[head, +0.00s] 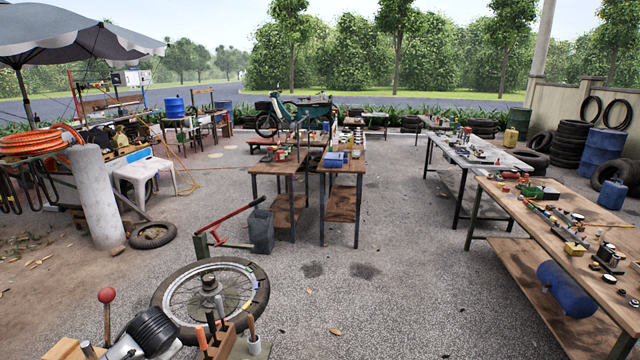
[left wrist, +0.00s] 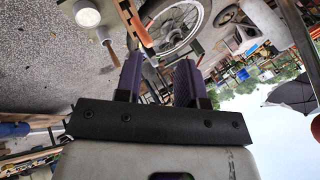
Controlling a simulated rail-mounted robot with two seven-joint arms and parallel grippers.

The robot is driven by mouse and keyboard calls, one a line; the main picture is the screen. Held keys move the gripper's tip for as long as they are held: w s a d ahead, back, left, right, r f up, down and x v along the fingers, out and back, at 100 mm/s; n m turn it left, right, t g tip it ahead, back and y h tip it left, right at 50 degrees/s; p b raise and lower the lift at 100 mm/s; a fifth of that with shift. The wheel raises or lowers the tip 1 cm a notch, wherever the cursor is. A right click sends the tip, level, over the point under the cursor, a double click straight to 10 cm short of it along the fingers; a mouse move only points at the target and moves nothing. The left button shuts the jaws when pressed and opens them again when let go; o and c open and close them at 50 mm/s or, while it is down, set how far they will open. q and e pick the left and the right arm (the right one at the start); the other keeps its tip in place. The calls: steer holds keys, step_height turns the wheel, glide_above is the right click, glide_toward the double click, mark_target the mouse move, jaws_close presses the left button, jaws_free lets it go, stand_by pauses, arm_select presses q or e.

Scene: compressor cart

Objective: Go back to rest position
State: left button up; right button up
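My left gripper (left wrist: 160,72) shows in the left wrist view, with two purple fingers spread apart. I see nothing held between them, and the ground and workshop lie beyond. Neither of my grippers appears in the head view, and my right gripper is in no view. A spoked wheel (head: 259,297) lies flat in front in the head view; it also shows past the fingertips in the left wrist view (left wrist: 178,28).
Close at the bottom of the head view are a red-knobbed lever (head: 107,297), a ribbed black part (head: 152,328) and a tool block (head: 220,342). A long workbench (head: 520,213) stands at right, with a blue tank (head: 565,290) underneath. Open gravel lies mid-right.

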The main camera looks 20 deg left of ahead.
arm_select(q)
steer(key=d+r+m+t, duration=0.2)
steer(key=d+r+t, duration=0.2)
steer(key=d, duration=0.7)
steer(key=s+d+f+t+h, duration=0.2)
steer(key=s+d+h, duration=0.1)
steer(key=s+d, duration=0.75)
steer(key=s+d+f+n+g+h, duration=0.1)
steer(key=s+d+f+g, duration=0.25)
steer(key=s+f, duration=0.7)
steer(key=s+d+f+n+g+h, duration=0.3)
steer(key=s+f, duration=0.4)
steer(key=s, duration=0.7)
step_height(320, 180, up, 25)
steer(key=d+m+y+p, duration=0.1)
steer(key=p, duration=2.4)
steer(key=shift+d+f, duration=0.1)
